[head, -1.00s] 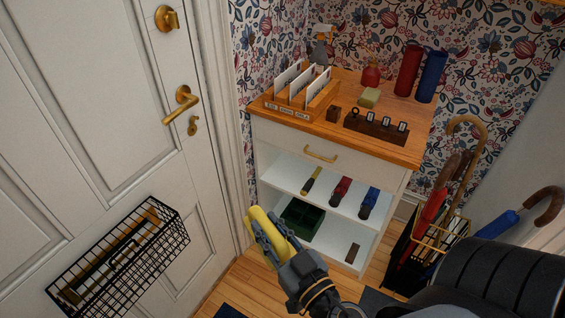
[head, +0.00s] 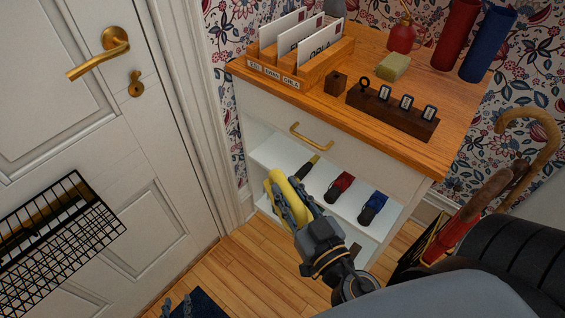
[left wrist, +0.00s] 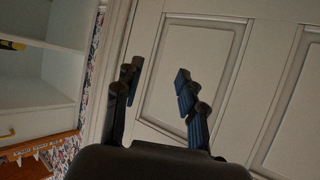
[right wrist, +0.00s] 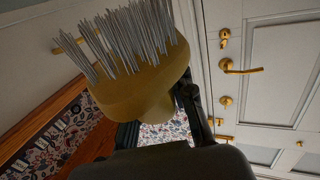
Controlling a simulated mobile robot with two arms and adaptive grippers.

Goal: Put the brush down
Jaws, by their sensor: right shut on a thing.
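The yellow brush (head: 276,183) with grey bristles is held in my right gripper (head: 288,202), in front of the cabinet's open shelves. The right wrist view shows the brush (right wrist: 140,85) close up, its bristles pointing up in that picture. The fingers around it are partly hidden behind its body. My left gripper (head: 178,304) is low at the bottom edge of the head view. In the left wrist view its fingers (left wrist: 155,95) stand apart with nothing between them, facing the white door.
The cabinet top (head: 440,150) bears a letter rack (head: 275,72), soap (head: 394,67), a key rack (head: 392,112) and bottles. Its upper shelf (head: 270,152) holds a yellow-and-black item (head: 309,167), a red one (head: 340,186) and a blue one (head: 373,206). A wire basket (head: 60,230) hangs on the door. Umbrellas stand at right.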

